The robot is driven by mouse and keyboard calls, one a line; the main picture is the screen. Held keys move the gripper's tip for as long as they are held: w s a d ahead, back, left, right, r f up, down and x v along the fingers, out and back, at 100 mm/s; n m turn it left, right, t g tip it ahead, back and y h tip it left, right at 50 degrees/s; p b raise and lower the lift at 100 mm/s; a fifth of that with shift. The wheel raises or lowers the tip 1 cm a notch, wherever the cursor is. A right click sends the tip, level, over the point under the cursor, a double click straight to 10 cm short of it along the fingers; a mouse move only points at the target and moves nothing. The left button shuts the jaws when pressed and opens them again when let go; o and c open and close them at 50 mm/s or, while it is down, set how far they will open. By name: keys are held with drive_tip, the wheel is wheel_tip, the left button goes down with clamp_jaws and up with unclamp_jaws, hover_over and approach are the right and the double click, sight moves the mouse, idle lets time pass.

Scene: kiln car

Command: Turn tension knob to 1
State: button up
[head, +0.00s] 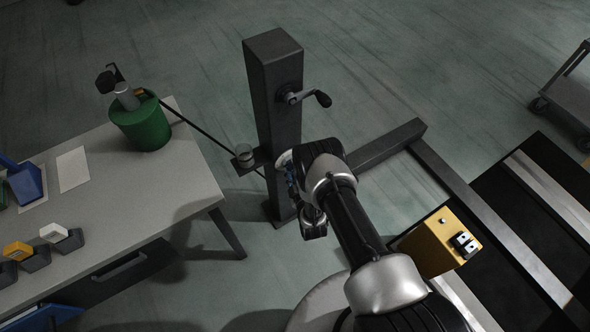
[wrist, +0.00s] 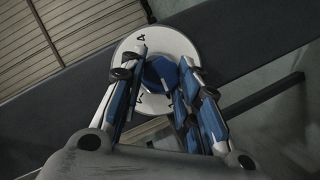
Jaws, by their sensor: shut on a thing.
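The tension knob (wrist: 161,74) is blue and sits in the middle of a round white dial (wrist: 178,42) in the wrist view. A "4" shows near the dial's top left, and a mark that looks like "1" shows at its lower left. My gripper (wrist: 159,70) is shut on the knob, with one finger on each side. The fingers cover part of the dial, and I cannot tell where the knob points. In the head view my gripper (head: 300,190) is against the dark post (head: 272,85); the knob is hidden there.
A crank handle (head: 305,97) sticks out of the post above my gripper. A workbench (head: 180,185) stands left; a yellow box (head: 432,250) stands right.

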idle(0.3)
drive_tip(key=o, duration=1.1)
drive_tip(key=shift+c, duration=0.2)
drive_tip(key=v, duration=1.2)
